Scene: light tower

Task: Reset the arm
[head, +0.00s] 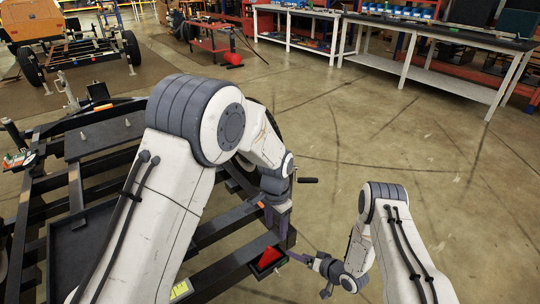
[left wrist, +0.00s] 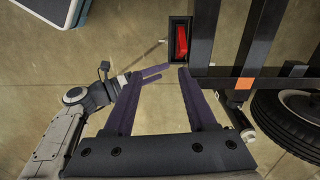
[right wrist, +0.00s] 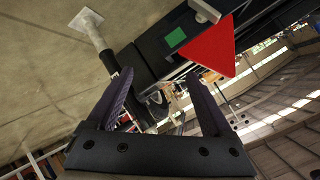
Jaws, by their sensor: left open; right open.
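My left gripper (head: 279,222) is open and empty, hanging by the corner of the black trailer frame (head: 232,273). Its two purple fingers are spread in the left wrist view (left wrist: 160,76). My right gripper (head: 307,271) is open and empty, lower and to the right, off the trailer corner. Its spread fingers show in the right wrist view (right wrist: 160,74).
A trailer wheel (left wrist: 294,118) and frame beams lie close to my left gripper. A green patch (right wrist: 176,38) is near the triangle. Workbenches (head: 440,40) and a red cart (head: 210,38) stand far back. The floor (head: 400,130) to the right is clear.

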